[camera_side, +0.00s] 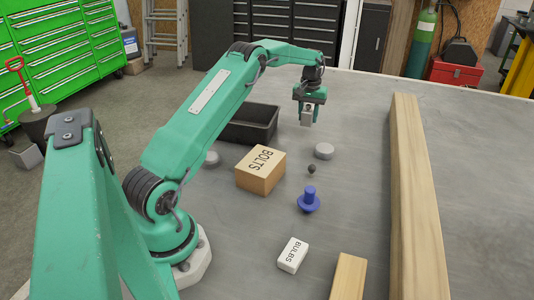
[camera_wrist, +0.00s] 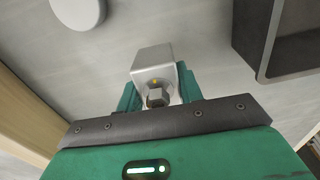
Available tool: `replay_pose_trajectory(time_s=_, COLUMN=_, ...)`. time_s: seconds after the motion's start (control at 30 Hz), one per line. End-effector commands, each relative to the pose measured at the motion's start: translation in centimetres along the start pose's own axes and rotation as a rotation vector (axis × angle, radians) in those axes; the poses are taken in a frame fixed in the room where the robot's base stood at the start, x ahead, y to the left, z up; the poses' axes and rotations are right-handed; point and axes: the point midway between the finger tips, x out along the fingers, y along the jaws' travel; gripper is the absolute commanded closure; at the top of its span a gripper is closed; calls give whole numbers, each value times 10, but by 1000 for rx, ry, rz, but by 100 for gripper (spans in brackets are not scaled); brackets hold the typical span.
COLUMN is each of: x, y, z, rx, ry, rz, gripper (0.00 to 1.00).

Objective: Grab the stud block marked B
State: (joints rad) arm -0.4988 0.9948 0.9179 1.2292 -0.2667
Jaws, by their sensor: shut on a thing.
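A small grey stud block (camera_side: 306,119) hangs in my gripper (camera_side: 309,106) above the table in the side view. In the wrist view the same block (camera_wrist: 152,57) sits between the two green fingers of my gripper (camera_wrist: 158,88), with its metal stud (camera_wrist: 158,97) facing the camera. My gripper is shut on it. No letter can be read on the block in either view, so the B mark is not visible. The block looks clear of the table.
A black bin (camera_side: 266,134) stands left of my gripper. Wooden beams (camera_side: 415,190) lie right and front.

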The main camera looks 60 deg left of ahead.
Motion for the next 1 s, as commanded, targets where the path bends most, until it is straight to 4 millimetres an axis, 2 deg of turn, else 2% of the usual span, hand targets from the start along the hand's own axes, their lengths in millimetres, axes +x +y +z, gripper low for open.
replay_pose_trajectory(time_s=0.03, x=-8, y=8, z=6, rx=4, ry=4, rz=1, gripper=100)
replay_pose_trajectory(time_s=0.3, x=-34, y=40, z=37, rx=4, ry=4, rz=1, gripper=100)
replay_pose_trajectory(time_s=0.5, x=-48, y=56, z=53, rx=2, ry=4, rz=2, gripper=100)
replay_pose_trajectory(time_s=0.7, x=-54, y=64, z=61, rx=1, ry=3, rz=1, gripper=100)
replay_pose_trajectory(time_s=1.0, x=-55, y=65, z=62, rx=1, ry=3, rz=1, gripper=100)
